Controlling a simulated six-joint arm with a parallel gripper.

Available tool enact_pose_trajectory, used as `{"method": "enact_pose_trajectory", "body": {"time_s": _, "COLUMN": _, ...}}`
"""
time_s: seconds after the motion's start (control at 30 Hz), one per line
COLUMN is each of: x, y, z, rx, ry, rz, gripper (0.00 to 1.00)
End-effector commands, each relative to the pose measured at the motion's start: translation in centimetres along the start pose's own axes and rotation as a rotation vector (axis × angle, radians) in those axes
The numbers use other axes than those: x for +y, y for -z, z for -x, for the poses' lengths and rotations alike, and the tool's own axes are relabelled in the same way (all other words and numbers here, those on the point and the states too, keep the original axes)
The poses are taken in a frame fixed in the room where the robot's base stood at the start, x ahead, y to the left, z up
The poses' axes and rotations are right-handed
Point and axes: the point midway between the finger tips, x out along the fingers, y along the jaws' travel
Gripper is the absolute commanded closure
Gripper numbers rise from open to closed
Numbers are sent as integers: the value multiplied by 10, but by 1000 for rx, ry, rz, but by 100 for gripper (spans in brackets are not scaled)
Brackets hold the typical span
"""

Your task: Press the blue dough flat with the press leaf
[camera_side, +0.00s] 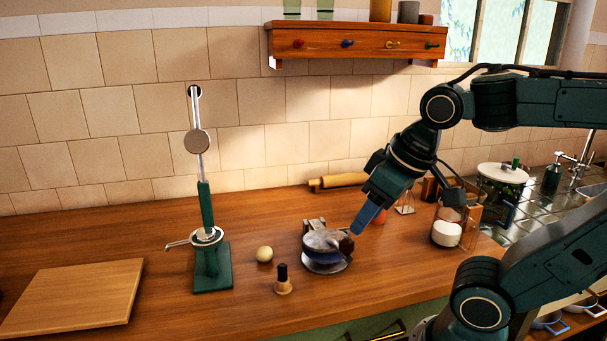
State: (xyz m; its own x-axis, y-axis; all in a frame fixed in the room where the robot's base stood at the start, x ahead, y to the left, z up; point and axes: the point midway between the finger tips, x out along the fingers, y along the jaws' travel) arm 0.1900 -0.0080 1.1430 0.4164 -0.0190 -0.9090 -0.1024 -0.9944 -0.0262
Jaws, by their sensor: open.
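A round metal press (325,270) stands on the wooden counter near the middle. Its grey press leaf (322,240) lies low over the base, with a dark knob (346,245) at its right side. A dark bluish band shows between leaf and base; I cannot tell whether this is the blue dough, which is otherwise hidden. My gripper (362,224) is open, pointing down and left, just above and right of the knob. It appears apart from the press, and I see nothing held in it.
A green lever stand (211,265) and a wooden board (75,295) are at left. A pale ball (264,254) and a dark-handled stamp (283,282) lie left of the press. A rolling pin (340,181) lies behind; a glass jar (447,232) stands right.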

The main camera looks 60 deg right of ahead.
Motion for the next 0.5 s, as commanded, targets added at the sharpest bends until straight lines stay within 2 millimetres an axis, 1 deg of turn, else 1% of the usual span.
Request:
{"method": "enact_pose_trajectory", "body": {"time_s": 0.27, "x": 20, "y": 25, "z": -20, "rx": -141, "ry": -62, "rz": -246, "gripper": 53}}
{"method": "enact_pose_trajectory", "body": {"time_s": 0.5, "x": 42, "y": 44, "z": -43, "rx": -262, "ry": -129, "rz": -477, "gripper": 53}}
